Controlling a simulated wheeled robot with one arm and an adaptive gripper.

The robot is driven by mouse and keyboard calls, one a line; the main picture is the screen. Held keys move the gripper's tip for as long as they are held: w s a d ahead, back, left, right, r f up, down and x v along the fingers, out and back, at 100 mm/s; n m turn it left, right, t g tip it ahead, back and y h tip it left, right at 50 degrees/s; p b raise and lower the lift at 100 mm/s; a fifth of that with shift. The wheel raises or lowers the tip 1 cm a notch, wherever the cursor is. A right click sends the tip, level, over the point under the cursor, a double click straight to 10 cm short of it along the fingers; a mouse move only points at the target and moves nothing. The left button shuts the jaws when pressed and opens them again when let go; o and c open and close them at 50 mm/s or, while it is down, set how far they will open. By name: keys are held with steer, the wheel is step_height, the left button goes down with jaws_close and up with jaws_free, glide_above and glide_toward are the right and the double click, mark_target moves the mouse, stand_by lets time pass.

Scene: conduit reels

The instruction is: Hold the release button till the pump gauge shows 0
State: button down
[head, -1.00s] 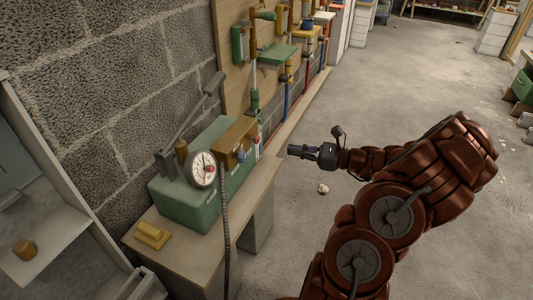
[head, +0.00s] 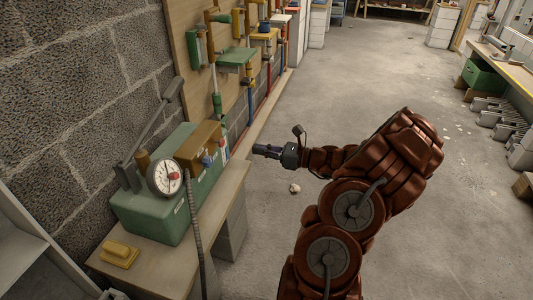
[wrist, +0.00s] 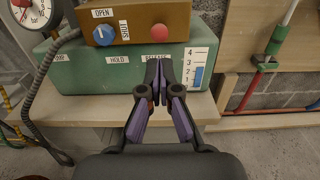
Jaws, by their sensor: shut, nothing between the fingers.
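The green pump box (head: 150,217) stands on a bench against the wall. Its round white gauge (head: 164,177) has a red needle; I cannot read its value. The gauge also shows cut off at the top left of the wrist view (wrist: 32,12). My gripper (head: 256,149) is shut and empty, right of the box. In the wrist view the closed fingertips (wrist: 159,64) point at the box front and overlap the RELEASE label (wrist: 154,57). A release button is not visible there; the fingers cover the area below the label. Contact cannot be told.
A brown box (wrist: 190,18) on the pump carries a blue knob (wrist: 103,35) and a red button (wrist: 161,31). A level scale (wrist: 199,72) is right of the fingers. A grey hose (head: 194,235) hangs in front. Open floor (head: 330,100) lies to the right.

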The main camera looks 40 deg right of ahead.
mark_target(223, 144)
steer(key=b+x, duration=0.2)
steer(key=x, duration=0.6)
steer(key=shift+w+a+f, duration=0.1)
steer(key=shift+a, duration=0.05)
steer(key=shift+w+a, duration=0.25)
steer(key=shift+w, duration=0.25)
steer(key=shift+w, duration=0.1)
steer(key=shift+w+a+r+p, duration=0.25)
steer(key=shift+w+a+p, duration=0.2)
steer(key=shift+p, duration=0.25)
steer(key=shift+w+f, duration=0.2)
steer(key=shift+a, duration=0.15)
stand_by(0.9)
steer(key=shift+s+p, duration=0.15)
steer(key=shift+p, duration=0.15)
steer(key=p+v, duration=0.4)
steer(key=v, duration=1)
